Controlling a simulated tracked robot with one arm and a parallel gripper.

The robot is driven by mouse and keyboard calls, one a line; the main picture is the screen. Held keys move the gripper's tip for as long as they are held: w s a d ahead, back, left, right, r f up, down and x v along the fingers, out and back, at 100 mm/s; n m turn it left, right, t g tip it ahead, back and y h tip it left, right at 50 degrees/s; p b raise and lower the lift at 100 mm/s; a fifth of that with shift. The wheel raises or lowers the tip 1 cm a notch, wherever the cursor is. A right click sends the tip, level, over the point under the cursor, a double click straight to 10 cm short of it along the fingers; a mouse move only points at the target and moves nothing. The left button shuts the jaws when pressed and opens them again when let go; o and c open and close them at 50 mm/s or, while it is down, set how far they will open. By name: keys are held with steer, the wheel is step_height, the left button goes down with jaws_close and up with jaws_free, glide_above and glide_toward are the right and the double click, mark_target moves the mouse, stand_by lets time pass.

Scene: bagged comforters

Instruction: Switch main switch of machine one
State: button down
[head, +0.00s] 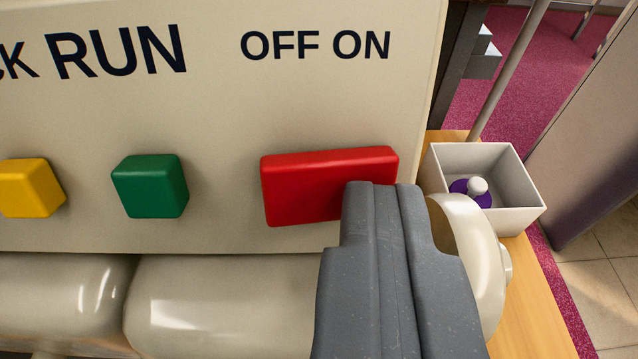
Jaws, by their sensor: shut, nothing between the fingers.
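A wide red switch (305,188) sits on the cream panel (230,110) under the words OFF and ON. It stands out from the panel. My grey gripper (382,186) is shut and empty, coming up from the bottom of the head view. Its tips overlap the lower right part of the red switch, on the ON side, and hide that corner. I cannot tell whether the tips touch it.
A green button (150,186) under RUN and a yellow button (30,187) are to the left. Cream rounded rolls (225,300) lie below the panel. A white open box (515,190) with a purple and white object stands on a wooden surface (530,300) at right.

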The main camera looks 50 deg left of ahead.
steer(key=shift+s+a+f, duration=0.1)
steer(key=shift+s, duration=0.05)
steer(key=p+v, duration=0.1)
steer(key=v, duration=0.3)
steer(key=shift+s+d+p, duration=0.2)
steer(key=shift+d+p, duration=0.15)
steer(key=shift+p, duration=0.05)
stand_by(0.4)
steer(key=shift+d+r, duration=0.1)
steer(key=shift+r, duration=0.15)
